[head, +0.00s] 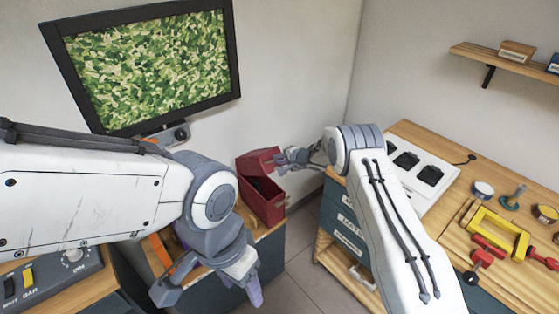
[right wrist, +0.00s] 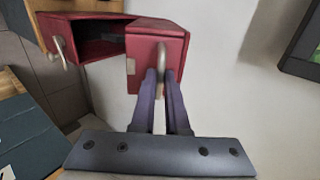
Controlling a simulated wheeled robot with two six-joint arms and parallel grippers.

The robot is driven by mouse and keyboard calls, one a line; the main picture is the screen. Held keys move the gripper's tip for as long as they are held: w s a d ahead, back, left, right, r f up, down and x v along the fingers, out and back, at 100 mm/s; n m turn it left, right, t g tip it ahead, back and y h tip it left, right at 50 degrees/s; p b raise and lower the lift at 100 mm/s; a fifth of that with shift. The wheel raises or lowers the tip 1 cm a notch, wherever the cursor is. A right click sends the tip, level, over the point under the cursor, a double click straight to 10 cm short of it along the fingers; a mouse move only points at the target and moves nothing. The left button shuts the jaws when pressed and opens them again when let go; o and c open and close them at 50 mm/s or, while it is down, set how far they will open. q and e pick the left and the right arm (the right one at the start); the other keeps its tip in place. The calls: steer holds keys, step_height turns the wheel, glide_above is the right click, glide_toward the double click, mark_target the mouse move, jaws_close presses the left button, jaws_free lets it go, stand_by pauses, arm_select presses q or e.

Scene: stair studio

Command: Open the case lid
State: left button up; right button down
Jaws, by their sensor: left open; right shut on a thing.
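The red case (head: 264,207) sits on a wooden-topped cabinet near the corner, its dark inside partly showing. Its lid (head: 256,162) is tilted up and back from the body. My right gripper (head: 281,158) is at the lid's edge. In the right wrist view its fingers (right wrist: 163,78) are shut on the metal handle (right wrist: 160,60) on the lid (right wrist: 176,45); the case body (right wrist: 93,85) with another metal loop (right wrist: 61,50) is left of it. My left gripper (head: 208,290) is open and empty, low in front of the cabinet, apart from the case.
A framed camouflage-patterned screen (head: 150,65) is on the wall behind the case. A workbench (head: 410,130) on the right holds a white panel (head: 405,172), a yellow frame (head: 495,232) and tools. A control box (head: 50,275) is at lower left. Floor (head: 300,275) separates the cabinets.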

stand_by(0.4)
steer(key=c, duration=0.9)
jaws_free()
steer(key=shift+w+a, duration=0.1)
steer(key=b+v, duration=0.2)
steer(key=v, duration=0.8)
steer(key=shift+s+r, duration=0.1)
steer(key=shift+s, duration=0.15)
